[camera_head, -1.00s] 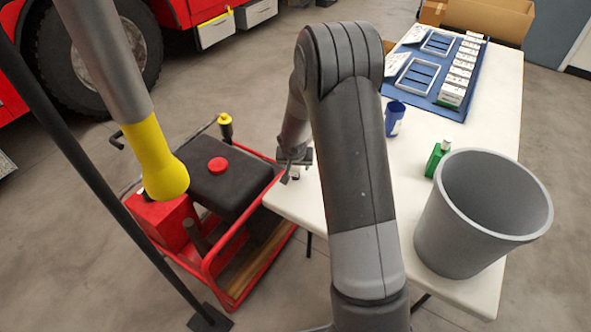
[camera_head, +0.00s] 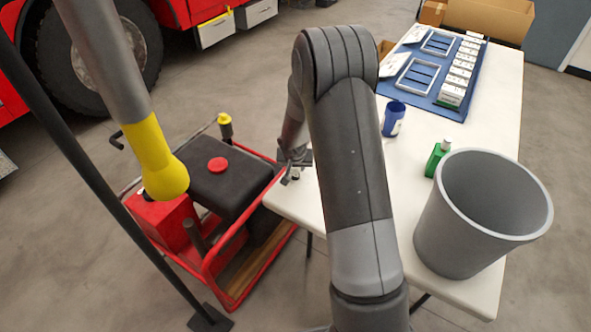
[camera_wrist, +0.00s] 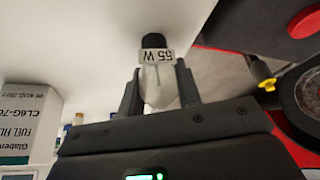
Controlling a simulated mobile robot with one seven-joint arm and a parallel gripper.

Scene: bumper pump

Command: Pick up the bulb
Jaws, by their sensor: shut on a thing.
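The bulb (camera_wrist: 158,80) shows in the wrist view with a dark base, a white label reading "55 W" and a pale, clear body. My gripper (camera_wrist: 160,90) is shut on the bulb, with one dark finger on each side of its body. In the head view my gripper (camera_head: 290,172) is at the near left edge of the white table (camera_head: 295,205). The bulb itself is too small and too hidden there to make out clearly. In the wrist view the bulb appears over the table edge, but I cannot tell whether it touches the table.
A grey bin (camera_head: 460,255), a green bottle (camera_head: 436,160) and a blue cup (camera_head: 394,118) stand on the table. A blue mat (camera_head: 420,92) with trays and boxes lies at the far end. A red-framed cart (camera_head: 225,270) stands left of the table.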

